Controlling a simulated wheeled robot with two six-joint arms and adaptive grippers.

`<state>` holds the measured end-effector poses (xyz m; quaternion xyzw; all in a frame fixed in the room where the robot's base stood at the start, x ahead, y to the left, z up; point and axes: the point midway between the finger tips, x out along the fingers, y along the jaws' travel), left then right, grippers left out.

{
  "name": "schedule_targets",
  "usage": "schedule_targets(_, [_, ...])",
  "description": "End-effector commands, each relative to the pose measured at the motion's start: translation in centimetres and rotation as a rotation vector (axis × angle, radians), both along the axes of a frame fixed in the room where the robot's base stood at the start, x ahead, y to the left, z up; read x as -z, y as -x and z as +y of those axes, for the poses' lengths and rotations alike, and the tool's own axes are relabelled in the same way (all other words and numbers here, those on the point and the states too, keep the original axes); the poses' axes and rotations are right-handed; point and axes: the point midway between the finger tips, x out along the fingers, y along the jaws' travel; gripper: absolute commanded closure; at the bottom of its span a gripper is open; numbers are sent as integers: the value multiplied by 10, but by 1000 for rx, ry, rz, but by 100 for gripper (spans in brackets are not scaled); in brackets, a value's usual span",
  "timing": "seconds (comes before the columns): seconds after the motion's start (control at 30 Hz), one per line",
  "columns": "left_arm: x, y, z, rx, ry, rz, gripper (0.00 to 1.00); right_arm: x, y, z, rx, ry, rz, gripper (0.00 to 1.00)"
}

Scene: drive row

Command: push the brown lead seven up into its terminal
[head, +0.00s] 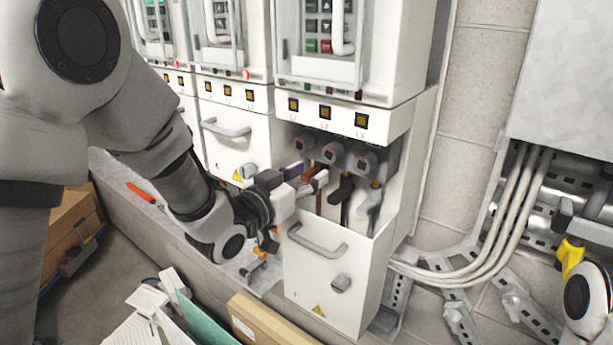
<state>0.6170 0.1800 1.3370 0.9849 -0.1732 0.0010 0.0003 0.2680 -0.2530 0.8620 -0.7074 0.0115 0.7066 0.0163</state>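My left gripper (307,178) reaches into the open front bay of the right-hand drive. Its fingers are closed around the brown lead (319,203), which hangs upright below them. Three dark terminals (332,152) sit in a row under the drive. The brown lead's top is beneath the left part of this row; the fingers partly hide it, and I cannot tell whether it touches a terminal. A black lead (344,190) and a grey lead (371,199) stand to its right. Part of my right arm shows at the lower right edge; I cannot make out its gripper.
The drive's white lower cover (325,280) with a grey handle stands just below the gripper. Neighbouring drives stand to the left. Pale cables (480,252) curve along the wall at right. Cartons (265,322) and papers (150,312) lie on the floor.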

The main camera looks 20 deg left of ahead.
Motion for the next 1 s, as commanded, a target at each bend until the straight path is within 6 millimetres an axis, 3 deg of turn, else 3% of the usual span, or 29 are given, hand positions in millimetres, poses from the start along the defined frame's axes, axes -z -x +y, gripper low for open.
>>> schedule_targets(0.17, [0,5,2,-1,2,2,52,0,0,0,0,0,0,60])
schedule_targets(0.57, [0,69,26,-1,4,-1,52,0,0,0,0,0,0,60])
schedule_targets(1.0, [0,72,27,0,0,-1,52,0,0,0,0,0,0,60])
